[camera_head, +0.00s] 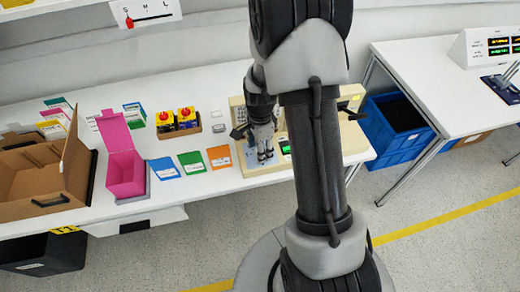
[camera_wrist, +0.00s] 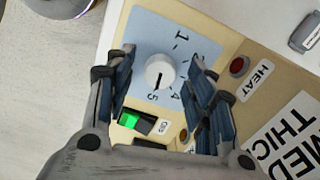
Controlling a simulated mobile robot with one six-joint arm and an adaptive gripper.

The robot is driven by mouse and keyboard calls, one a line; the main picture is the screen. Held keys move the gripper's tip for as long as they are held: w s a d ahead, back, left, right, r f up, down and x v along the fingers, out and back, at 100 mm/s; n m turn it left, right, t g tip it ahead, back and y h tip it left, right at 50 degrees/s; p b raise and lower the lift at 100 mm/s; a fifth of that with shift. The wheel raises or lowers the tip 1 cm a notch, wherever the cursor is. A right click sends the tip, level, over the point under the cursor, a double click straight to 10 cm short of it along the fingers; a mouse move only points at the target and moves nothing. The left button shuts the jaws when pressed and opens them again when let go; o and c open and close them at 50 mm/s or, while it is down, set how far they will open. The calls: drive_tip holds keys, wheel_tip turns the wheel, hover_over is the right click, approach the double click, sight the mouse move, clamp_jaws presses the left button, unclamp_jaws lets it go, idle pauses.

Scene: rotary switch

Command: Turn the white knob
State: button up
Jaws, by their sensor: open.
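The white knob (camera_wrist: 159,72) is a round dial on a light blue plate (camera_wrist: 150,25) with numbers around it, in the wrist view. Its dark pointer mark faces down, close to the 5. My gripper (camera_wrist: 162,90) is open, with one finger on each side of the knob and a gap to it on both sides. The plate is on a beige machine (camera_head: 255,168) on the table, where my gripper (camera_head: 264,158) points down in the head view. My gripper and arm hide the knob there.
A green lit switch (camera_wrist: 130,120) and a red HEAT button (camera_wrist: 239,66) flank the knob. On the white table (camera_head: 215,182) are coloured cards, a pink box (camera_head: 124,172) and a cardboard box (camera_head: 40,180). Blue crates (camera_head: 395,130) stand at right.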

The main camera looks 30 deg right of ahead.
drive_tip(key=shift+f, duration=0.1)
drive_tip(key=shift+c, duration=0.4)
drive_tip(key=c, duration=1)
drive_tip(key=shift+n, duration=0.3)
drive_tip(key=n+p, duration=0.1)
drive_tip(key=n, duration=0.2)
drive_tip(key=shift+n, duration=0.4)
drive_tip(key=n+p, duration=0.1)
drive_tip(key=n, duration=1.1)
drive_tip(key=shift+n+p, duration=0.3)
drive_tip(key=shift+p, duration=0.05)
drive_tip(key=n, duration=0.6)
drive_tip(key=shift+n+p, duration=0.3)
